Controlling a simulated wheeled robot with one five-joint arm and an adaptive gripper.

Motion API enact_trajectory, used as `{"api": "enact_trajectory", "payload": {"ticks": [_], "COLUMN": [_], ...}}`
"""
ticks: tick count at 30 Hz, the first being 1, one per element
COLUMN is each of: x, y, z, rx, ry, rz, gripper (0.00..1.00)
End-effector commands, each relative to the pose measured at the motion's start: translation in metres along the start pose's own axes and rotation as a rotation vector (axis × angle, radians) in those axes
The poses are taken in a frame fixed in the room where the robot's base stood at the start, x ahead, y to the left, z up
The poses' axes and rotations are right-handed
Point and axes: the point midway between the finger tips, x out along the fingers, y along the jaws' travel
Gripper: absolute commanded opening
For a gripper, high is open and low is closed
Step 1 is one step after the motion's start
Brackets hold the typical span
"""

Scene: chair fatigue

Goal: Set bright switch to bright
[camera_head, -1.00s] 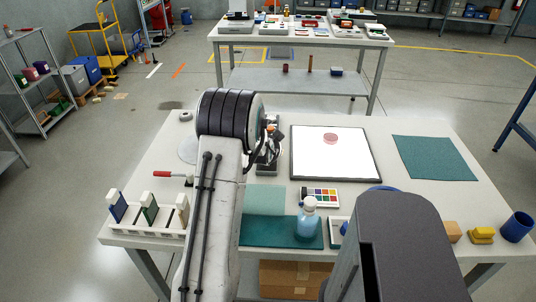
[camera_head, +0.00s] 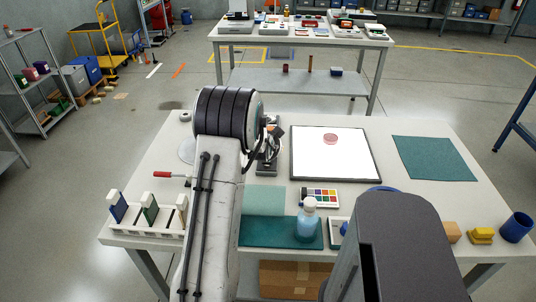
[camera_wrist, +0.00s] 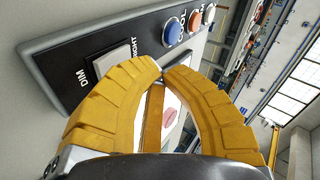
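The bright switch (camera_wrist: 118,62) is a pale rocker on a dark-framed control panel (camera_wrist: 62,92) in the wrist view. The label DIM is at its lower left and BRIGHT at its upper right. My gripper's yellow fingers (camera_wrist: 162,72) are shut with their tips together, holding nothing visible. The tips appear just in front of the panel, by the BRIGHT side; I cannot tell if they touch. The near finger hides part of the switch, and its setting is unclear. In the head view my gripper (camera_head: 270,146) is partly hidden by my arm.
A lit white panel (camera_head: 335,165) bears a pink disc (camera_head: 330,139). A teal mat (camera_head: 432,158), a colour chart (camera_head: 320,198) and a bottle (camera_head: 307,220) are on the table.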

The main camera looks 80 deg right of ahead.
Motion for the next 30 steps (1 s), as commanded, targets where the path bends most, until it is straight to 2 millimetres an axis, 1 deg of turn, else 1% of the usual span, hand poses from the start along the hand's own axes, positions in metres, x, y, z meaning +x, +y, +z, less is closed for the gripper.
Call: {"api": "enact_trajectory", "payload": {"ticks": [5,18,22,30], "x": [-0.005,-0.031,-0.035,-0.035], "y": [-0.006,-0.030,-0.033,-0.033], "z": [-0.002,-0.012,-0.013,-0.013], "rx": [0.000,0.000,0.000,0.000], "ry": [0.001,0.001,0.001,0.001], "rz": [-0.001,-0.001,0.000,0.000], "gripper": [0.00,0.00,0.00,0.00]}}
